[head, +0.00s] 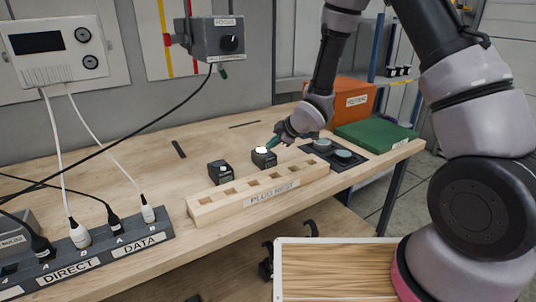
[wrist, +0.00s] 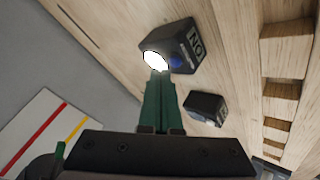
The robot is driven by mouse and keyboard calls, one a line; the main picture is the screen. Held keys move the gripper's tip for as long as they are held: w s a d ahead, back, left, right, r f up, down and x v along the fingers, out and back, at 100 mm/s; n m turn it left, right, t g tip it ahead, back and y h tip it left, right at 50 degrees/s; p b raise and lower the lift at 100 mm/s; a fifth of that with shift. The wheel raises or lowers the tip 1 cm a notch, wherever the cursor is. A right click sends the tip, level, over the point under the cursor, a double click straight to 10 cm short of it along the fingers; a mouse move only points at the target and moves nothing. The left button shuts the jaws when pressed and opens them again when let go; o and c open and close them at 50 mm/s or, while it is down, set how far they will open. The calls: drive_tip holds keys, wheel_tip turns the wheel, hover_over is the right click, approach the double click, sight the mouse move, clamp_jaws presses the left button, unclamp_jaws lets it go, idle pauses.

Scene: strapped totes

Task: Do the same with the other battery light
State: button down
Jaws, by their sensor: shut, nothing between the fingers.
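Two small black battery lights sit on the bench behind the wooden plug rest. The right one (head: 264,158) has a bright white round top. My gripper (head: 271,144) is shut and empty, its green fingertips right at that top. In the wrist view the shut fingertips (wrist: 158,76) reach the edge of the glowing white dome on the near light (wrist: 185,42); whether they touch it I cannot tell. The left light (head: 220,173) shows only a small pale spot on top. The other light also shows smaller in the wrist view (wrist: 205,106).
The wooden plug rest (head: 262,192) with square holes stands in front of the lights. A dark tray with round pads (head: 340,156), a green box (head: 375,135) and an orange bin (head: 352,98) are at right. A socket strip (head: 85,262) with cables is at left.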

sight(271, 156)
drive_tip(key=shift+r, duration=2.9)
drive_tip(key=s+d+r+m+t+h, duration=0.1)
drive_tip(key=s+d+r+m+h, duration=0.15)
drive_tip(key=d+r+m, duration=0.55)
drive_tip(key=s+d+r+m+t+h, duration=0.1)
drive_tip(key=s+d+r+m+h, duration=0.15)
drive_tip(key=d+r, duration=0.85)
drive_tip(key=s+d+r+m, duration=0.2)
drive_tip(key=s+m, duration=0.2)
drive_tip(key=s, duration=0.3)
drive_tip(key=s+d+r+m+g, duration=0.1)
drive_tip(key=s+d+r+m, duration=0.1)
drive_tip(key=s, duration=0.5)
drive_tip(key=s+d+r+m, duration=0.3)
drive_tip(key=s+r+m, duration=0.1)
drive_tip(key=s+m, duration=0.2)
drive_tip(key=shift+s, duration=0.7)
drive_tip(key=shift+w, duration=0.1)
